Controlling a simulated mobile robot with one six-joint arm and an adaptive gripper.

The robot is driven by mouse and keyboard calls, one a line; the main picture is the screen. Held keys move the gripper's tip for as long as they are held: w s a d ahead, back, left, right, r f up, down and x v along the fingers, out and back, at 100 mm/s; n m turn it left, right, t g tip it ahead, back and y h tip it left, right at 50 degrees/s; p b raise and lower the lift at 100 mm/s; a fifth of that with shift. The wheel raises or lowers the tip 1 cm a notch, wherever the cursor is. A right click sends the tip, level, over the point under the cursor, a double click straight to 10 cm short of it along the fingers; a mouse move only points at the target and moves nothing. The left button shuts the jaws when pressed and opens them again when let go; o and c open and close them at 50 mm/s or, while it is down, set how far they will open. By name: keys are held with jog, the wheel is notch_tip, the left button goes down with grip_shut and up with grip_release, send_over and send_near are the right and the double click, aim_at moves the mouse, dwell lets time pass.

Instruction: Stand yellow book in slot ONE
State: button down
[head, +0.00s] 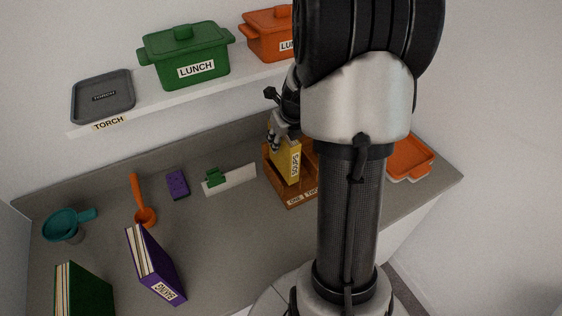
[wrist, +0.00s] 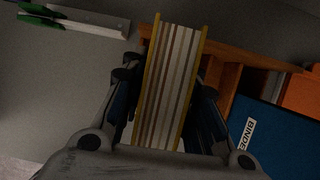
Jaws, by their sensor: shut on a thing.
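The yellow book (head: 287,160), with "SOUPS" on its spine, stands upright at the wooden slotted holder (head: 300,200). My gripper (head: 278,130) is shut on the book's upper part from above. In the wrist view the book's page edges (wrist: 172,80) show between my two fingers (wrist: 165,110). The holder's wooden rim (wrist: 225,50) lies beside the book there. The holder's front label reads "ONE" at the left; the rest is partly hidden by my arm. I cannot tell whether the book's bottom rests on the holder's floor.
A purple "BAKING" book (head: 155,265) and a green book (head: 82,290) stand at the front left. A teal pan (head: 66,223), orange ladle (head: 143,205) and purple block (head: 178,184) lie on the counter. A shelf (head: 190,100) with lunch pots is above.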

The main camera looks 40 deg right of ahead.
aim_at(281, 156)
jog(key=shift+f+b, duration=1.5)
jog(key=shift+f, duration=1.75)
jog(key=shift+f, duration=0.15)
jog(key=c, duration=1.2)
grip_release()
jog(key=shift+c, duration=0.2)
jog(key=p+v, duration=0.5)
jog(key=v, duration=0.7)
jog(key=shift+s, duration=0.1)
